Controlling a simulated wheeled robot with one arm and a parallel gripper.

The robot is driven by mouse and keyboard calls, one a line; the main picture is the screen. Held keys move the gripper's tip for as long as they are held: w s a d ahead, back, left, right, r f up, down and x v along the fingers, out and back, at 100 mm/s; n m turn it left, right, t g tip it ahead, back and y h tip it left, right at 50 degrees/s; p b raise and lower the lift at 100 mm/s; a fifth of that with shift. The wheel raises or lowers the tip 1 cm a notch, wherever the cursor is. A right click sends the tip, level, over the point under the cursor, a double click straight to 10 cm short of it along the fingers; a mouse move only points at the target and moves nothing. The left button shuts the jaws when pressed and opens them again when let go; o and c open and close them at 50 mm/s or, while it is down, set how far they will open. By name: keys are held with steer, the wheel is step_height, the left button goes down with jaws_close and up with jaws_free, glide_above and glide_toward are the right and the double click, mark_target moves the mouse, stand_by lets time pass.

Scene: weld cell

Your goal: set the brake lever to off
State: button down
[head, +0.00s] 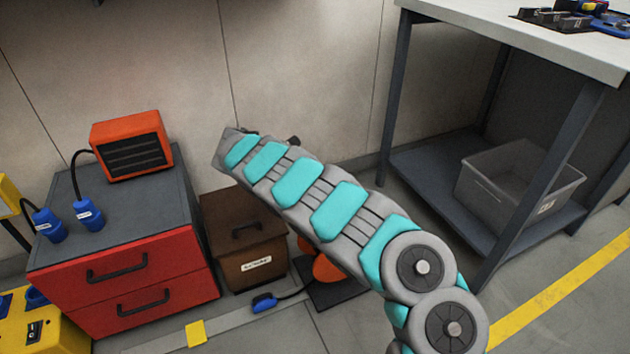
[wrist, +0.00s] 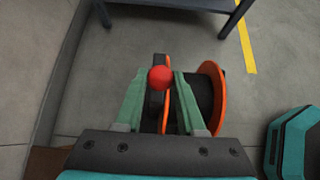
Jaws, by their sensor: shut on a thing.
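The brake lever (wrist: 161,78) shows in the wrist view as a red ball knob at its top, between my fingertips. My gripper (wrist: 159,74) has two green fingers, one on each side of the lever, and is shut on it. Just right of it is a cable reel (wrist: 210,95) with orange flanges and a dark drum. In the head view, only orange lower parts of the reel (head: 327,268) show behind my arm. My arm hides the lever and my fingers there. No on or off marking is readable, so I cannot tell the lever's setting.
A brown box (head: 250,264) and a red drawer cabinet (head: 135,285) with an orange heater (head: 131,146) stand left of my arm. A workbench (head: 540,45) with a grey bin (head: 500,190) on its lower shelf stands right. A blue plug (head: 264,303) lies on the floor.

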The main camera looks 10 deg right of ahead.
steer(key=c, duration=0.5)
jaws_free()
steer(key=shift+a, duration=0.15)
steer(key=v, duration=0.7)
steer(key=shift+s+a+r, duration=0.1)
steer(key=shift+a+r, duration=0.1)
steer(key=shift+r, duration=0.05)
